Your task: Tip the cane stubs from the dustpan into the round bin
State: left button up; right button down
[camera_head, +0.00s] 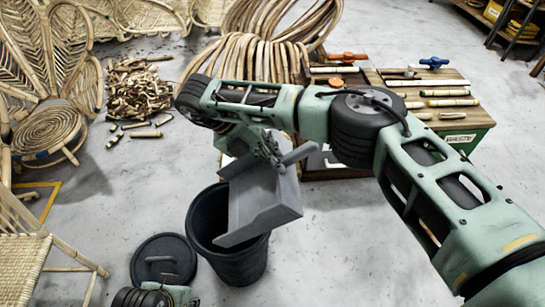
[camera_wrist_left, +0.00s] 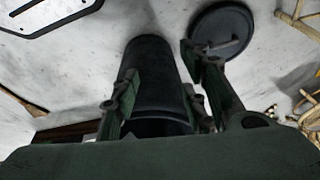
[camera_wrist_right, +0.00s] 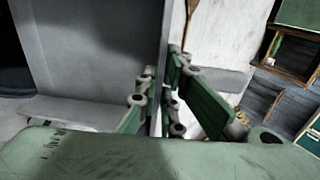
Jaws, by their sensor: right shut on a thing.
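The grey dustpan (camera_head: 258,203) is in my right gripper (camera_head: 268,150), tilted steeply over the round bin. Its lower edge hangs above the bin's mouth. In the right wrist view the dustpan (camera_wrist_right: 90,60) is a large grey plate, and the fingers (camera_wrist_right: 160,108) are shut on its handle side. No cane stubs show on the visible part of the dustpan. The dark round bin (camera_head: 240,266) stands upright on the floor, and its inside is too dark to read. My left gripper (camera_wrist_left: 165,100) is open and empty, with the bin (camera_wrist_left: 158,75) beyond its fingers.
The bin's round lid (camera_head: 163,260) lies on the floor left of the bin. A heap of cane offcuts (camera_head: 138,90) and several loose stubs lie farther back. A wooden bench (camera_head: 455,128) with tools and cane pieces stands behind my right arm. A rattan chair (camera_head: 22,250) is at the left.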

jog(key=shift+r, duration=0.15)
jog(key=r+y+p, duration=0.1)
jog(key=p, duration=0.1)
jog(key=shift+r+p, duration=0.3)
pick_arm(q)
jog(key=s+f+g+p, duration=0.1)
jog(key=s+f+p, duration=0.15)
jog(key=f, duration=1.35)
pick_arm(e)
notch_tip(320, 180, up, 2)
jog(key=shift+y, duration=0.9)
pick_arm(q)
jog(key=s+a+f+p, duration=0.1)
jog(key=s+f+p, duration=0.2)
jog(key=s+f, duration=0.4)
jog(key=s, duration=0.3)
jog(key=shift+a+f+g, duration=0.2)
jog(key=shift+a+g, duration=0.05)
jog(key=shift+g, duration=0.15)
pick_arm(e)
notch_tip(320, 180, up, 6)
jog(key=y, duration=0.5)
jog(key=shift+r, duration=0.15)
pick_arm(q)
jog(key=shift+w+r, duration=0.1)
jog(key=shift+w, duration=0.2)
